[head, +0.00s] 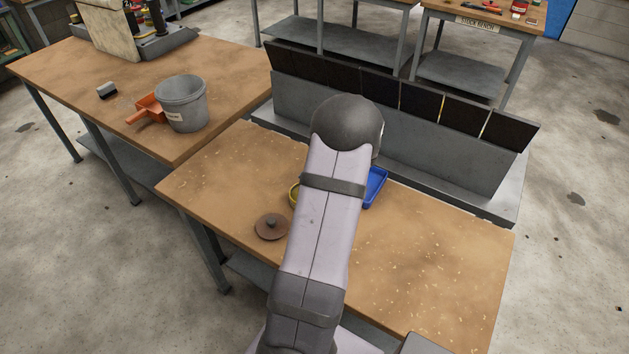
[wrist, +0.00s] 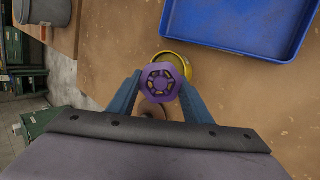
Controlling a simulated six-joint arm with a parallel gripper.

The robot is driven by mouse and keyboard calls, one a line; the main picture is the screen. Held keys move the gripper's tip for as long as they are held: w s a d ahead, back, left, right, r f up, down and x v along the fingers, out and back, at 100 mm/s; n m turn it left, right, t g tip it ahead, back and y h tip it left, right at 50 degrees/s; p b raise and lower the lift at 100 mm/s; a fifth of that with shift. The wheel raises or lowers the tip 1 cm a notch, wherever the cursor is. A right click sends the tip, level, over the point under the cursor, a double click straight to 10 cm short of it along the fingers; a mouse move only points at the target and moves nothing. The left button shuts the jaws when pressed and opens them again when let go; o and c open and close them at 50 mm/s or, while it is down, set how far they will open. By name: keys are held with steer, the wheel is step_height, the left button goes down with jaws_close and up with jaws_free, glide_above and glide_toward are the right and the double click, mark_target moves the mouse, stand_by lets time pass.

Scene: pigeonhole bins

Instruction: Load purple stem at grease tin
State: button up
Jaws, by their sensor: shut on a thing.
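In the wrist view my gripper (wrist: 160,98) is shut on the purple stem (wrist: 149,77), whose round end with a ring of dark openings faces the camera. Behind the stem is a round yellow tin (wrist: 184,58), probably the grease tin; the stem hides part of it. From this angle I cannot tell whether the stem touches the tin or is above it. In the head view only the left edge of the yellow tin (head: 293,196) shows beside my arm. My arm hides the gripper and the stem there.
A blue tray (head: 375,188) lies right of the tin; it also shows in the wrist view (wrist: 240,44). A brown knobbed disc (head: 271,228) lies on the bench (head: 430,255) near the tin. A grey bin rack (head: 400,130) stands behind.

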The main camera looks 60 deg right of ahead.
steer(key=shift+f, duration=0.7)
stand_by(2.1)
steer(key=shift+r, duration=0.1)
step_height(320, 180, up, 7)
steer(key=p, duration=0.6)
steer(key=shift+p, duration=0.4)
steer(key=shift+f, duration=0.2)
stand_by(0.4)
step_height(320, 180, down, 6)
steer(key=b, duration=0.7)
steer(key=shift+f, duration=0.15)
